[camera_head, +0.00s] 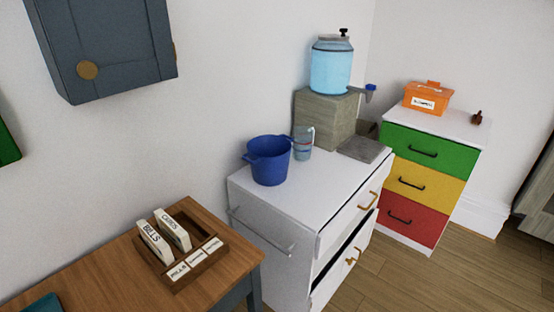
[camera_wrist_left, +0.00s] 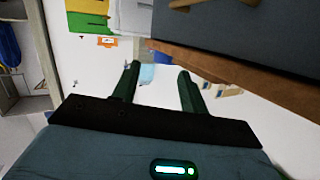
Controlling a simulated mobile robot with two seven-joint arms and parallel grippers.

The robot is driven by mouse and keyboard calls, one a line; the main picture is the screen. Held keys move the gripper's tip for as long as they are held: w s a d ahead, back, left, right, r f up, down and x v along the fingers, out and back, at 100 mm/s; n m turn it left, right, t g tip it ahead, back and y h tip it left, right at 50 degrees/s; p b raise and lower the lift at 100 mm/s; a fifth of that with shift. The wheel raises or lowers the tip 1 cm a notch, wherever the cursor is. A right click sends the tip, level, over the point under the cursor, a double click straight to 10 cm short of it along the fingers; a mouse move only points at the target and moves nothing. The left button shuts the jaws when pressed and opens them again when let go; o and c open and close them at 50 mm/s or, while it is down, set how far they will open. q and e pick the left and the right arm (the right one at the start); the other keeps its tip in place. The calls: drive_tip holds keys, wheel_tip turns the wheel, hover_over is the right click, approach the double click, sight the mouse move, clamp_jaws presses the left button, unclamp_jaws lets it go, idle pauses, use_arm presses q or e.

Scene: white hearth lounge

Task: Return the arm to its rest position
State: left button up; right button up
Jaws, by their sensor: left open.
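My left gripper (camera_wrist_left: 158,80) shows only in the left wrist view. Its two dark green fingers stand apart, open, with nothing gripped between them. A pale blue shape (camera_wrist_left: 147,74) shows behind the fingers, apart from them. A brown wooden edge (camera_wrist_left: 215,66) runs close by on the right of that view. Neither arm can be made out in the head view, and my right gripper is not seen.
A wooden table (camera_head: 90,252) holds a card sorter (camera_head: 190,268). A white cabinet (camera_head: 275,204) bears a blue pot (camera_head: 270,165), a cup (camera_head: 303,144) and a water dispenser (camera_head: 331,68); its lower drawer is ajar. A grey wall cabinet (camera_head: 115,45) hangs left. Coloured drawers (camera_head: 420,150) stand right.

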use_arm(q)
drive_tip(key=s+a+f+n+g+y, duration=0.2)
drive_tip(key=s+f+g, duration=0.4)
drive_tip(key=s+f, duration=0.4)
drive_tip(key=s, duration=0.4)
drive_tip(key=shift+s+a+f+n+y, duration=0.15)
drive_tip(key=shift+a+n+y, duration=0.15)
drive_tip(key=shift+a+n, duration=0.1)
